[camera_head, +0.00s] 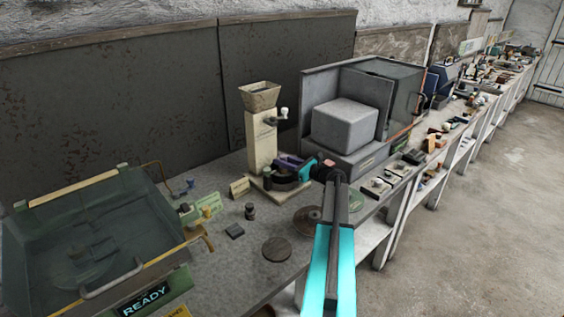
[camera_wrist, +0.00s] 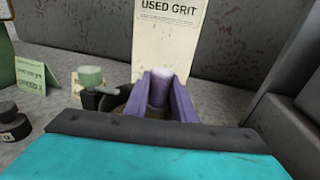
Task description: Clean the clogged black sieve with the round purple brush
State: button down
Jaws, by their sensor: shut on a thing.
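My gripper (camera_wrist: 161,98) has purple fingers closed on the pale purple, upright cylinder of the round brush (camera_wrist: 160,84). In the head view my gripper (camera_head: 298,164) is over the bench at the foot of the cream grit stand. The black sieve (camera_head: 282,182) lies on the stand's base, below and just left of the fingers. In the wrist view part of the sieve's dark rim (camera_wrist: 103,102) shows left of and behind the fingers, with brownish stuff inside. The brush's lower end is hidden by the fingers and my wrist, so I cannot tell whether it touches the mesh.
The cream stand (camera_head: 261,143) with a hopper and crank rises right behind the sieve; its board reads USED GRIT (camera_wrist: 170,35). A grey machine (camera_head: 345,125) stands to the right. A glass tank (camera_head: 90,240), small cards and dark discs (camera_head: 277,249) lie left and in front.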

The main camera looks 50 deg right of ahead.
jog(key=shift+d+r+h, duration=0.3)
jog(key=shift+d+r, duration=0.25)
jog(key=shift+d, duration=0.35)
jog(key=shift+a+r+p, duration=0.35)
jog(key=shift+a+r, duration=0.1)
jog(key=shift+a, duration=0.25)
jog(key=shift+a+f, duration=0.2)
jog(key=shift+a, duration=0.1)
jog(key=shift+w+a+f+b, duration=0.1)
jog(key=shift+a+f+b, duration=0.05)
jog(key=shift+a, duration=0.7)
jog(key=shift+a+f+b, duration=0.15)
jog(key=shift+a, duration=0.7)
jog(key=shift+f+b, duration=0.3)
jog(key=shift+f, duration=0.25)
jog(key=shift+a, duration=0.1)
jog(key=shift+a, duration=0.35)
